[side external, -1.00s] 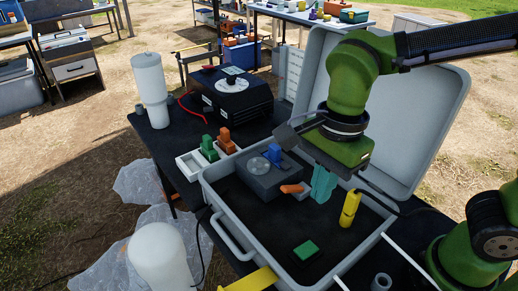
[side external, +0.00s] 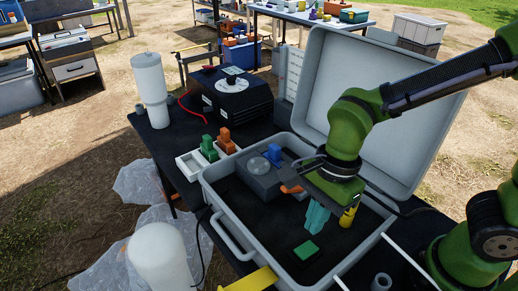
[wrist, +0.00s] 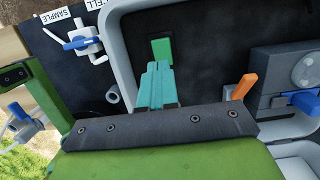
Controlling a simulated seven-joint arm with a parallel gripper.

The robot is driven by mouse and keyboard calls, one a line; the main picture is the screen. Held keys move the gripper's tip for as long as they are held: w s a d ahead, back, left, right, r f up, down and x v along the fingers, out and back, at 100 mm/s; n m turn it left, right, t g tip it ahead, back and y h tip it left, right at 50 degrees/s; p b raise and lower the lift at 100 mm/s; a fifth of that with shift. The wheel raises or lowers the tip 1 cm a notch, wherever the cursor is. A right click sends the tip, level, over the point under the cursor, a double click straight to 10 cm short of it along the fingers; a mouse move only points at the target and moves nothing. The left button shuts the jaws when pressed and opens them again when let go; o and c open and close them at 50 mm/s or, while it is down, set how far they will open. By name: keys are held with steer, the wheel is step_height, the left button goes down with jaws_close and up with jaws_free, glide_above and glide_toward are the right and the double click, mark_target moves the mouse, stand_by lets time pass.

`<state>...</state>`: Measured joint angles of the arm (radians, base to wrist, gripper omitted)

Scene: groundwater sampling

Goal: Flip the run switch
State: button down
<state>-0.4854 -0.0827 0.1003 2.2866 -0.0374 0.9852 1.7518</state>
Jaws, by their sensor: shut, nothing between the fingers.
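A grey box (side external: 258,182) with a round disc on top sits in the open case (side external: 236,233). An orange lever (side external: 291,189) sticks out from its near right side, and a blue handle (side external: 273,154) is on the box. No label shows which is the run switch. In the wrist view the orange lever (wrist: 243,87) and blue handle (wrist: 303,101) are right of my fingers. My gripper (side external: 317,222) has teal fingers, shut and empty, pointing down inside the case, right of the lever and apart from it. The fingers also show in the wrist view (wrist: 157,70).
A green block (side external: 306,250) lies on the case floor near my fingers. A yellow cylinder (side external: 347,218) stands right, partly hidden by my gripper. The case lid (side external: 400,130) stands open behind. White trays (side external: 191,164) hold green and orange pieces. The case's front floor is mostly clear.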

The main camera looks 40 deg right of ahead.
mark_target(303, 253)
steer(key=f, duration=0.3)
steer(key=a+f, duration=0.1)
steer(key=f, duration=0.2)
steer(key=shift+a+f, duration=0.1)
steer(key=shift+a+f, duration=0.1)
